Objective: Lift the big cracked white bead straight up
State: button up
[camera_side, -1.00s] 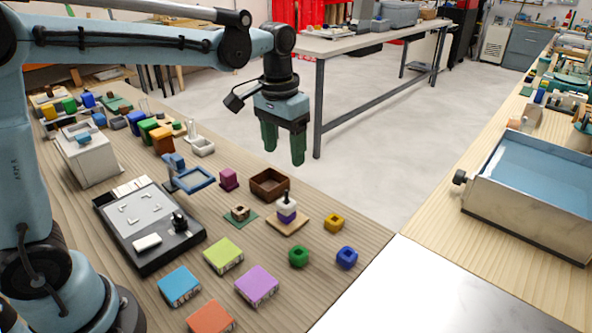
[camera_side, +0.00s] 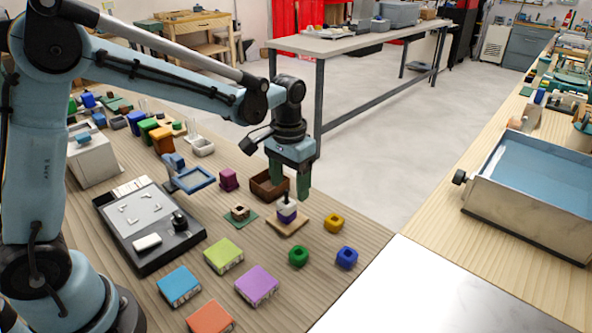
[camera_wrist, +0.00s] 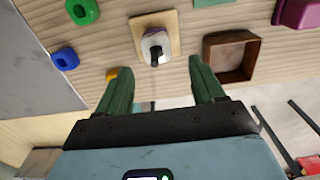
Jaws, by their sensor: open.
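The white bead (camera_side: 287,205) sits on a purple bead (camera_side: 286,216) on a thin dark post, on a tan wooden base (camera_side: 299,229). In the wrist view the white bead (camera_wrist: 155,46) is beyond and roughly between my fingertips, with the post pointing toward me. Cracks are too small to make out. My gripper (camera_side: 289,188) is open and empty, its green fingers close to the post top in the side view. In the wrist view the fingers of my gripper (camera_wrist: 158,67) are spread wide, apart from the bead.
A brown open box (camera_side: 266,190) stands close behind-left of the post. A yellow bead (camera_side: 334,222), a green bead (camera_side: 298,257) and a blue bead (camera_side: 347,257) lie nearby on the table. A small brown piece on a green mat (camera_side: 241,214) lies to the left.

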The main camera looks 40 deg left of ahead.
aim_at(290, 199)
jog(key=shift+d+f, duration=0.1)
jog(key=shift+f, duration=1.85)
jog(key=c, duration=1.1)
jog(key=shift+r, duration=5.05)
